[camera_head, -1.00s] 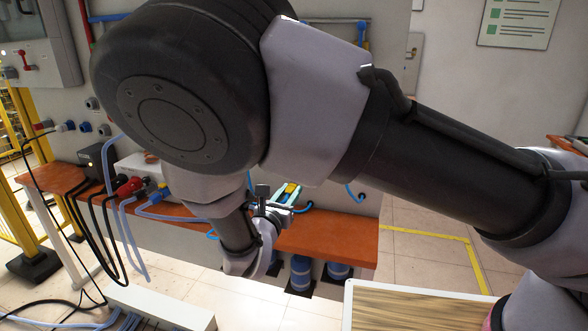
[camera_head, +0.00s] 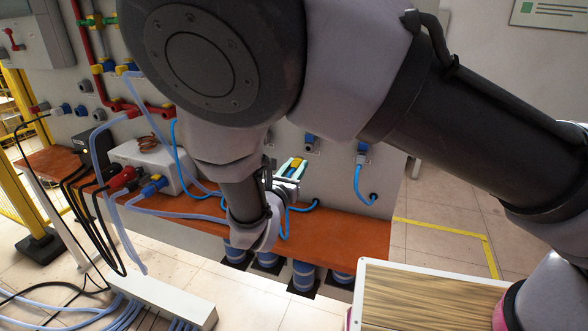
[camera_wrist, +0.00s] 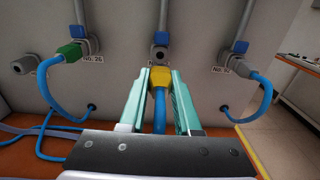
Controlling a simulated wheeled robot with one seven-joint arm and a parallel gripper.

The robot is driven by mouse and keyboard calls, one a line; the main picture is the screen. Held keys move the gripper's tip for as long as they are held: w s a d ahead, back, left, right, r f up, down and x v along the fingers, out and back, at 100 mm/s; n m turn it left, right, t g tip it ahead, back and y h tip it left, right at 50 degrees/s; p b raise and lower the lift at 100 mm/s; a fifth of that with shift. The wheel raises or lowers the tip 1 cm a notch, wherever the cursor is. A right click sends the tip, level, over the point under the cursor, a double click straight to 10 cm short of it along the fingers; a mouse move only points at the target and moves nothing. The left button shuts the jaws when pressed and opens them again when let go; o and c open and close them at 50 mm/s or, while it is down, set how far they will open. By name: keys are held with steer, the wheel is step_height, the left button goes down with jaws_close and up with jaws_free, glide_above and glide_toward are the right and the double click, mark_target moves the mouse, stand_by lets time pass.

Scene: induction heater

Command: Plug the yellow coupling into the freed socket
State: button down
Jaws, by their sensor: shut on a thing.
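My gripper (camera_wrist: 158,105) is shut on the yellow coupling (camera_wrist: 160,80), with one teal finger on each side. The coupling's blue hose (camera_wrist: 160,112) runs down between the fingers. In the head view, my gripper (camera_head: 286,172) with the yellow coupling (camera_head: 297,163) is before the panel, below and left of a grey socket (camera_head: 311,144).
In the wrist view, a green coupling (camera_wrist: 72,52) with a blue hose sits in the left socket, No. 26. Another blue hose (camera_wrist: 262,85) hangs from the right socket. The orange bench (camera_head: 345,233) lies below. A white box (camera_head: 150,165) stands at left.

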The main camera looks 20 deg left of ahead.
steer(key=shift+w+d, duration=0.2)
steer(key=shift+w, duration=2.75)
steer(key=shift+w+d, duration=0.1)
steer(key=shift+w, duration=0.55)
steer(key=c, duration=0.5)
jaws_free()
steer(key=shift+c, duration=0.2)
